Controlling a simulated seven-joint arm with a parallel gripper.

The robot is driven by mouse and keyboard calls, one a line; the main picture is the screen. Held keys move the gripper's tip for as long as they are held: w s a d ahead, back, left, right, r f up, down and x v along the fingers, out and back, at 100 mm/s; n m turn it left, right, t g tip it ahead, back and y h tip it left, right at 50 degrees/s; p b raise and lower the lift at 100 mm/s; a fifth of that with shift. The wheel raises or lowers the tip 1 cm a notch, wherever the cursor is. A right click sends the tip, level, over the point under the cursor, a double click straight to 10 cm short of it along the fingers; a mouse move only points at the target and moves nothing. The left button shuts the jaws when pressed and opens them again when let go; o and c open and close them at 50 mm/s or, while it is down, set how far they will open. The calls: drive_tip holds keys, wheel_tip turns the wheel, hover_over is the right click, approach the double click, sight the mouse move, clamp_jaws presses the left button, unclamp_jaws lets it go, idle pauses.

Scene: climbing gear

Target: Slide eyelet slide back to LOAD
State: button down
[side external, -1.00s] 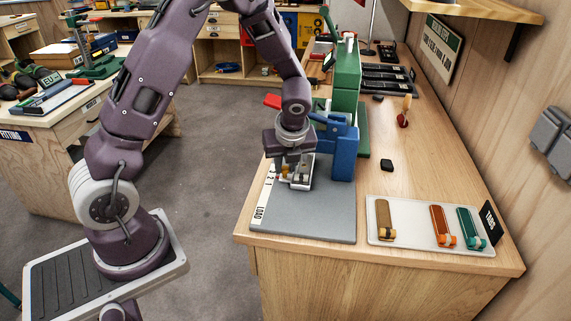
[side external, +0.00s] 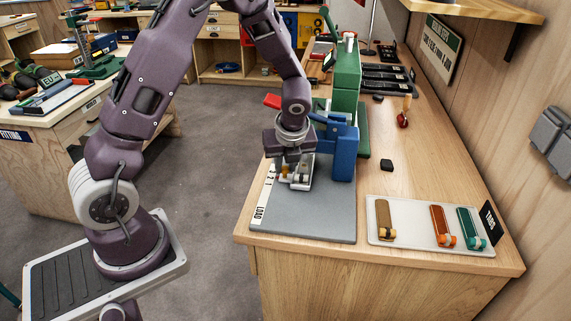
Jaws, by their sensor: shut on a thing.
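The eyelet slide (side external: 297,182), a small pale metal carriage, sits on the grey base plate (side external: 318,221) close in front of the blue press (side external: 342,148). My gripper (side external: 294,168) points down over the slide and is shut on a part of it; the fingers hide much of what they hold. The white LOAD label (side external: 260,214) is on the plate's left edge toward the near end, with number marks further back. The slide is at the numbered end, apart from LOAD.
The grey plate is bare between the slide and its near edge. A white tray (side external: 405,237) with several coloured tabs lies to the right, beside a black TABS sign (side external: 489,222). A small black block (side external: 386,165) and a green press (side external: 346,85) stand behind.

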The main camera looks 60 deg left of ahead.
drive_tip(key=s+d, duration=0.9)
drive_tip(key=shift+d, duration=0.15)
drive_tip(key=shift+s, duration=0.1)
drive_tip(key=c, duration=1.3)
unclamp_jaws()
drive_tip(key=shift+o, duration=0.2)
drive_tip(key=shift+r, duration=0.15)
drive_tip(key=v, duration=0.6)
drive_tip(key=shift+d+r, duration=0.2)
drive_tip(key=shift+r, duration=0.15)
drive_tip(key=shift+s, duration=0.15)
